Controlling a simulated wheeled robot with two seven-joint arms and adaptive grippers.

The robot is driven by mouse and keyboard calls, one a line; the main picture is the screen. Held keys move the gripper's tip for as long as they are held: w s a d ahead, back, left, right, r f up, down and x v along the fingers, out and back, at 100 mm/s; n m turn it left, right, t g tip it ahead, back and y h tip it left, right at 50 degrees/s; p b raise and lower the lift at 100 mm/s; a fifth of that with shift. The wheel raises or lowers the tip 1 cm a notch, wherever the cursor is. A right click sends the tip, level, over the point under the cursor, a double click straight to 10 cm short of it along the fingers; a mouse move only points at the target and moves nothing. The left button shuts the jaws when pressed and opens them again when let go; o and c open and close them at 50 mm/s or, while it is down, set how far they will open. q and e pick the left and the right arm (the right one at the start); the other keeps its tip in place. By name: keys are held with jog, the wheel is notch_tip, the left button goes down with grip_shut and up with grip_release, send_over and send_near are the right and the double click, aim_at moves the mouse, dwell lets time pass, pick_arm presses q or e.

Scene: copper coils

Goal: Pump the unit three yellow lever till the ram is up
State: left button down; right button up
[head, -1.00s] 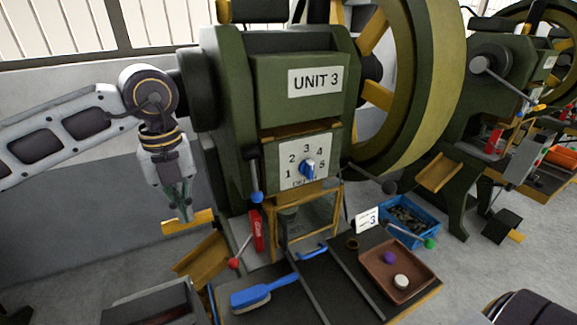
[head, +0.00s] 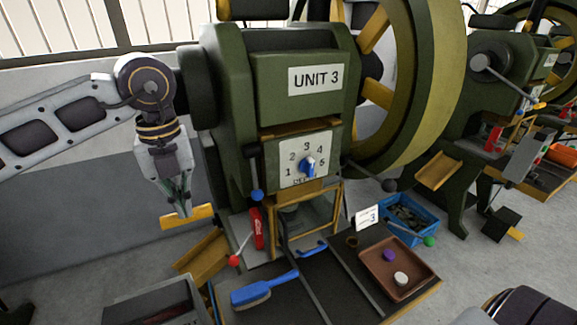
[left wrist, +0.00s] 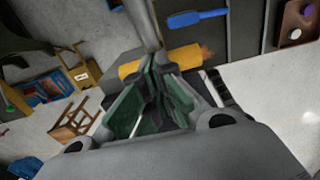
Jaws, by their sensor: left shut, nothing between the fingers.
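The yellow lever (head: 202,213) shows as a short yellow bar at the left of the green press marked UNIT 3 (head: 315,78). My left gripper (head: 182,208) is shut with its fingertips pointing down at the bar, at or just above it. In the left wrist view the yellow lever (left wrist: 185,59) lies across just beyond the closed green fingers (left wrist: 157,75). I cannot tell whether they touch it. The ram is not clearly visible behind the yellow guard frame (head: 272,232). My right gripper is not in view.
A bench in front of the press holds a blue brush (head: 262,290) and a brown tray (head: 412,287) with small pucks. A blue bin (head: 425,236) stands at right. A red-knobbed rod (head: 235,260) and a yellow chute (head: 203,256) are close right of the gripper.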

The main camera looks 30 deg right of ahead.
pick_arm(q)
jog(key=shift+f+b, duration=0.35)
jog(key=shift+f, duration=0.25)
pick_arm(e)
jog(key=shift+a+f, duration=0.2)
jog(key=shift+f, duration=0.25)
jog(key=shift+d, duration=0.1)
pick_arm(q)
jog(key=f+b, duration=0.1)
jog(key=w+f+b, duration=0.1)
jog(key=f, duration=0.1)
jog(key=w+f+b, duration=0.1)
jog(key=f, duration=0.1)
jog(key=shift+w+f, duration=0.1)
jog(key=shift+w, duration=0.05)
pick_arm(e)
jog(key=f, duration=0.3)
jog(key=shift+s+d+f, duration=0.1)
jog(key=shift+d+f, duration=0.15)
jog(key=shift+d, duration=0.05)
